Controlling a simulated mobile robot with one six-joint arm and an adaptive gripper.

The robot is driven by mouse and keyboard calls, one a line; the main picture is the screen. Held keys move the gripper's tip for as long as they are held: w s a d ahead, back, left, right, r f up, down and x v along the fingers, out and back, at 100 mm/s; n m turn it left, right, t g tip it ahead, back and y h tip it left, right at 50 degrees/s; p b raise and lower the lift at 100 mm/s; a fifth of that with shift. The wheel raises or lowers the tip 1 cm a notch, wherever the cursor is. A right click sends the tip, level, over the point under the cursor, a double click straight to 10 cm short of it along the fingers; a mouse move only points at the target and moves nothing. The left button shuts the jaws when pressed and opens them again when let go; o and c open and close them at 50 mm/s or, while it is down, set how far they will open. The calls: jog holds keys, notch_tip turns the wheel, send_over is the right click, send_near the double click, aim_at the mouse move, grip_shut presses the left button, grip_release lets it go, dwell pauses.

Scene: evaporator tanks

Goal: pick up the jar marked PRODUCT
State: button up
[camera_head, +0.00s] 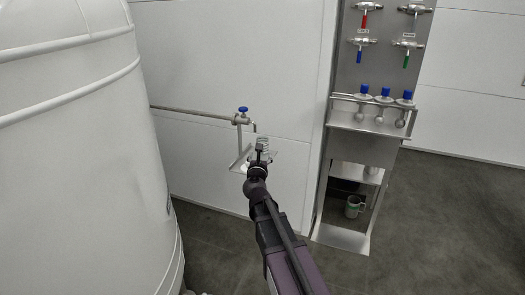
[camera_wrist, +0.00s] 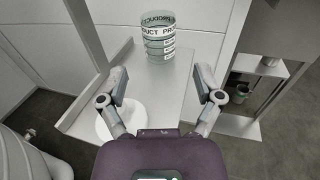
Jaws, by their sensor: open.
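The jar marked PRODUCT (camera_wrist: 159,46) is clear, ringed with bands, and carries a white wrap-around label. In the wrist view it stands at the far end of a pale shelf (camera_wrist: 171,95). My gripper (camera_wrist: 160,78) is open, with its two fingers apart over the shelf. The jar is beyond the fingertips, roughly centred between them, and nothing is between the fingers. In the head view the jar (camera_head: 262,144) shows just above the end of my arm. There the fingers are small and partly hidden by the wrist.
A blue-handled tap (camera_head: 242,115) on a wall pipe is just left of the jar. A white round object (camera_wrist: 113,123) lies on the shelf by the left finger. A large white tank (camera_head: 75,150) fills the left. A steel stand (camera_head: 365,150) with valves and a green mug (camera_head: 353,207) is right.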

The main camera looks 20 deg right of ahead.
send_near(263, 138)
jog(key=shift+x, duration=2.35)
jog(key=shift+f, duration=0.1)
jog(key=shift+x, duration=2.65)
jog(key=shift+f, duration=0.1)
jog(key=c, duration=1.1)
